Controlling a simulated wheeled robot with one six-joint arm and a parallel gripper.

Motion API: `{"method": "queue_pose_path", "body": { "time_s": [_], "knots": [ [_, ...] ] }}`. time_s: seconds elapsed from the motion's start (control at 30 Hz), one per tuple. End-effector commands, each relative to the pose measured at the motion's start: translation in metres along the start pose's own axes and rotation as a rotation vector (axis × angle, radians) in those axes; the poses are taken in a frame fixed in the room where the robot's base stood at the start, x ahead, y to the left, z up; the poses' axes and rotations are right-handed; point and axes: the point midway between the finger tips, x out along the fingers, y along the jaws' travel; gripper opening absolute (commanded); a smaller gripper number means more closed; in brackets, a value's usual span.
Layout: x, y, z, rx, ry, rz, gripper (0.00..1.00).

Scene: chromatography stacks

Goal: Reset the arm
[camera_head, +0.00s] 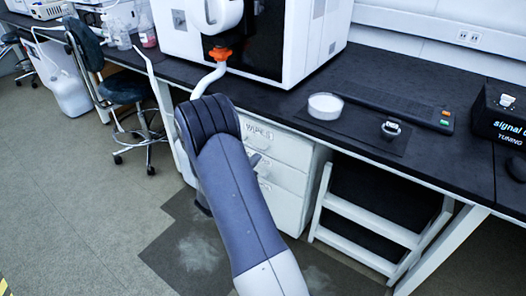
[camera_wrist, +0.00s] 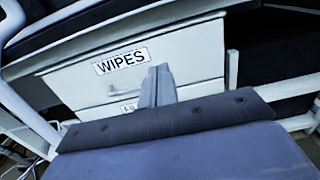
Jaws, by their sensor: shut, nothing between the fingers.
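My gripper (camera_wrist: 157,72) shows in the wrist view with its two grey fingers together and nothing between them. It points toward a white drawer front (camera_wrist: 190,55) with a "WIPES" label (camera_wrist: 121,62). The fingers overlap the lower part of that front in the picture, and I cannot tell whether they touch it. In the head view my arm (camera_head: 235,195) rises from the bottom edge and bends in front of the drawer unit.
A black bench top (camera_head: 385,70) runs above the white drawers (camera_head: 285,177). A white round dish (camera_head: 325,106) stands on it, near a large white instrument (camera_head: 300,45). A white step stool (camera_head: 370,232) is under the bench. A stool chair (camera_head: 125,90) stands left.

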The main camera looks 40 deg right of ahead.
Motion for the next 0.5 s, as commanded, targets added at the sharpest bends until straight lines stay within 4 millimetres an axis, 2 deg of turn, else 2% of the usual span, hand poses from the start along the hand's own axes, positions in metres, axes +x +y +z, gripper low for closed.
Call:
{"method": "queue_pose_path", "body": {
  "time_s": [0.17,0.5],
  "knots": [
    [-0.0084,0.0000,0.0000,0.000,0.000,0.000,0.00],
    [-0.0065,-0.0003,-0.0003,0.000,0.000,-0.001,0.00]
  ]
}}
